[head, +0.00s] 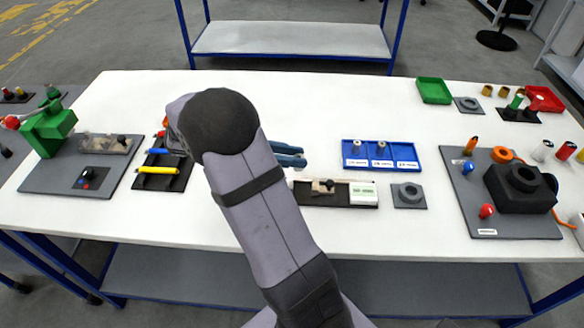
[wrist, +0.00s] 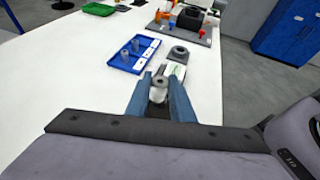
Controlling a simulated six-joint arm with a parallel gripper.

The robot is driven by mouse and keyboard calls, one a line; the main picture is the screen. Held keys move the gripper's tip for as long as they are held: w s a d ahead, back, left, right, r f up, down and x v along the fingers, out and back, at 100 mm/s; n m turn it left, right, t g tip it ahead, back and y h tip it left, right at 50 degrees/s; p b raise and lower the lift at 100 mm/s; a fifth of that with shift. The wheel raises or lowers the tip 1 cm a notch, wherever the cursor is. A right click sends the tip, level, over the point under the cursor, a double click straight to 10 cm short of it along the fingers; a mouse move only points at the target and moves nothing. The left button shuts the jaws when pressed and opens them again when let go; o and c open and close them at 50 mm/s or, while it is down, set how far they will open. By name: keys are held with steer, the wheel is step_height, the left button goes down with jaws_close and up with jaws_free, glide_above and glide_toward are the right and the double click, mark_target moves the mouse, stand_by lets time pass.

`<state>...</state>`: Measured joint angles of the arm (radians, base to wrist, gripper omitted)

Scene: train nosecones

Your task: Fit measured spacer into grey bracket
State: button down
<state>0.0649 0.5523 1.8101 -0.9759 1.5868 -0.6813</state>
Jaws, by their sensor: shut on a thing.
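My gripper (head: 294,156) is left of the blue tray in the head view. In the wrist view its two blue fingers (wrist: 160,88) are closed on a small light-grey cylindrical spacer (wrist: 158,95) with a hole in its top. The held spacer is hidden in the head view. A grey bracket (head: 408,194), a square plate with a raised round ring, lies on the table right of the measuring gauge (head: 322,190). The bracket also shows in the wrist view (wrist: 180,52), beyond the fingers and apart from the spacer.
The blue tray (head: 416,164) has labelled compartments and holds two spacers. The gauge has a white display box (head: 363,192). A grey board (head: 459,219) with a black block (head: 520,188) stands right. A black tool holder (head: 178,182) is left. Table around the bracket is clear.

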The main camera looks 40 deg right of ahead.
steer(key=s+d+r+m+g+y+b, duration=0.1)
steer(key=s+d+m+g+y, duration=0.25)
steer(key=s+d, duration=0.6)
steer(key=s+d+m+g+y+b, duration=0.1)
steer(key=s+d+m+g+y, duration=0.2)
steer(key=s+d, duration=0.7)
steer(key=n+t+h, duration=0.2)
steer(key=t+h, duration=0.1)
glide_above(408, 184)
steer(key=a, duration=0.2)
steer(key=shift+g, duration=0.25)
steer(key=shift+s+a+f+p, duration=0.1)
steer(key=shift+s+f+p, duration=0.05)
steer(key=shift+f, duration=2.3)
steer(key=shift+s+a+f+p, duration=0.1)
steer(key=shift+s+f+p, duration=0.05)
steer(key=shift+f, duration=2.3)
steer(key=shift+f, duration=0.15)
steer(key=c, duration=1.5)
jaws_free()
steer(key=shift+c, duration=0.2)
steer(key=b+v, duration=0.2)
steer(key=v, duration=1)
steer(key=shift+r, duration=0.2)
